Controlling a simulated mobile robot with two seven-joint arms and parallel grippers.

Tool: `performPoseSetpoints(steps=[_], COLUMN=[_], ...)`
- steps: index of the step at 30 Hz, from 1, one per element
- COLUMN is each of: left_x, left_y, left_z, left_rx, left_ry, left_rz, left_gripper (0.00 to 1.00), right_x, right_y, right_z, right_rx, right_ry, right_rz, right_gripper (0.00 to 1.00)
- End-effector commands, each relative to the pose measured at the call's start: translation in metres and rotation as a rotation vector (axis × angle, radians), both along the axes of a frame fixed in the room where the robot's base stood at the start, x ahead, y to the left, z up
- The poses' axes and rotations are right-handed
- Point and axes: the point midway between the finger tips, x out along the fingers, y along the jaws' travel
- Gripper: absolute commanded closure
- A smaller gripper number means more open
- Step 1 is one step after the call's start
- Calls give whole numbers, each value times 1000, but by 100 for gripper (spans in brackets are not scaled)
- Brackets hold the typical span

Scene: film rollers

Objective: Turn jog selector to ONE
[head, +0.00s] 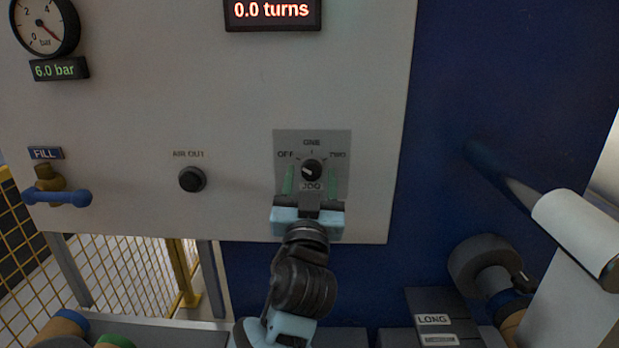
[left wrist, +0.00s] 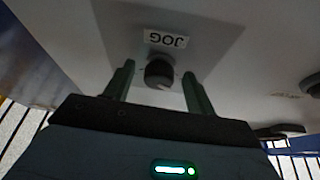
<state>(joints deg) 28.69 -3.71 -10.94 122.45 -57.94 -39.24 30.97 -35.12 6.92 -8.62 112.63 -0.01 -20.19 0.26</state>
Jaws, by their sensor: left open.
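The jog selector (head: 312,170) is a small black round knob on a grey plate (head: 341,140) labelled OFF at left, ONE at top and TWO at right. A pale mark shows on the knob's left side, seemingly towards OFF. The knob also shows in the left wrist view (left wrist: 159,73), below the JOG label. My left gripper (head: 311,172) is open, its two green fingers on either side of the knob with gaps visible. I cannot tell whether the fingertips reach fully around it. My right gripper is not in view.
A white roll (head: 580,232) stands at right. Yellow fencing (head: 130,275) is at lower left.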

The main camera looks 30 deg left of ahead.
Motion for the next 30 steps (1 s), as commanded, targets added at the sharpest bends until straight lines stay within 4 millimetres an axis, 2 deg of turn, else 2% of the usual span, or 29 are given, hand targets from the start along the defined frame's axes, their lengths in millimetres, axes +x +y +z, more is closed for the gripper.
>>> performPoseSetpoints(steps=[3,13,22,30], left_x=[0,0,-1,-2], left_y=[0,0,1,3], left_z=[-1,0,2,5], left_rx=[0,0,30,168], left_ry=[0,0,12,74], left_rz=[0,0,0,2], left_gripper=[45,88,89,89], right_x=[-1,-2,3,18], right_y=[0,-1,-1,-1], right_z=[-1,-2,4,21], right_rx=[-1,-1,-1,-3], right_ry=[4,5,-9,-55], right_rz=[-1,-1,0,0], right_gripper=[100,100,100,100])
